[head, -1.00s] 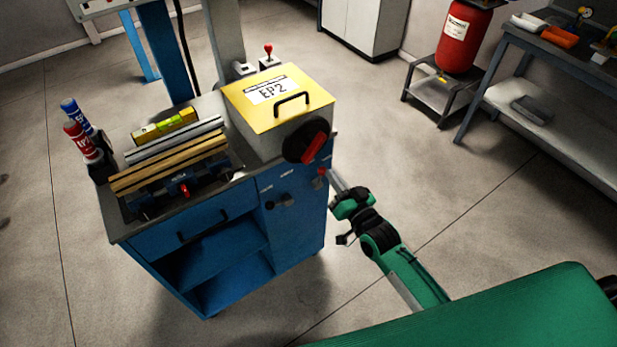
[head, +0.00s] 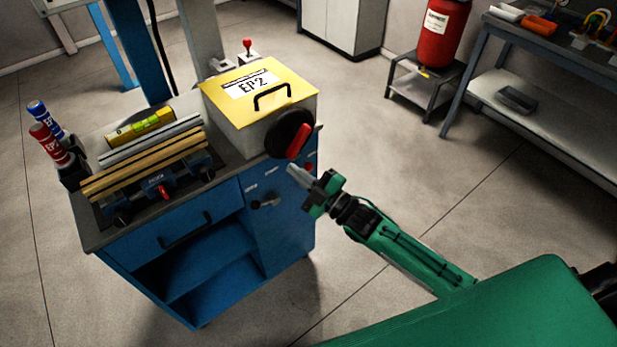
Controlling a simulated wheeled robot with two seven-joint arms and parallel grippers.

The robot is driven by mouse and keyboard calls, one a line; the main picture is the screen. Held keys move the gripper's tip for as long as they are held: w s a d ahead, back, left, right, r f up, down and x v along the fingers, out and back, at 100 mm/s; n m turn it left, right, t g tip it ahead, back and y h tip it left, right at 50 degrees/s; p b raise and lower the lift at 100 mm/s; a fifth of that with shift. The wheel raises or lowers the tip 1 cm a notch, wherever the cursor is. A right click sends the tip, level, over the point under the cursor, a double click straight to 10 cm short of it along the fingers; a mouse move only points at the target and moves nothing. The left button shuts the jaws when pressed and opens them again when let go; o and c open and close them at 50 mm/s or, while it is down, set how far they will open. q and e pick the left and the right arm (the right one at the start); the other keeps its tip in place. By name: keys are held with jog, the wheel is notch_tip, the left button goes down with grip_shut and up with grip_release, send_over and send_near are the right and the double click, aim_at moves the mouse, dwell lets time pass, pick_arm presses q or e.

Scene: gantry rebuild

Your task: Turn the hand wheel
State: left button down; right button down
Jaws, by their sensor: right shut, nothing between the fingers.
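The hand wheel (head: 284,131) is a black disc with a red handle (head: 299,141) on its face. It sits on the side of a grey box with a yellow lid (head: 258,90) marked EP2, on top of a blue cabinet (head: 205,240). My right gripper (head: 292,169) is shut and empty. It appears just below the wheel in the picture, with its fingertips pointing up and left, apart from the red handle. How far it is from the cabinet in depth is hard to tell. My left gripper is not in view.
A red knob (head: 309,167) and dark switches (head: 262,203) are on the cabinet front near my right gripper. A vise (head: 160,188) with wooden strips and a spirit level (head: 141,127) lie on the left of the cabinet top.

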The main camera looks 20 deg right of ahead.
aim_at(291, 159)
jog(key=w, duration=0.1)
jog(key=w+f+p, duration=0.1)
jog(key=w, duration=0.1)
jog(key=w+p, duration=0.1)
jog(key=w, duration=0.1)
jog(key=shift+d+f, duration=0.1)
jog(key=shift+f, duration=0.2)
jog(key=shift+w+d+f+n+g+b, duration=0.15)
jog(key=shift+d+f+n+g+b, duration=0.4)
jog(key=shift+n, duration=0.55)
jog(key=shift+d, duration=0.15)
jog(key=shift+r, duration=0.1)
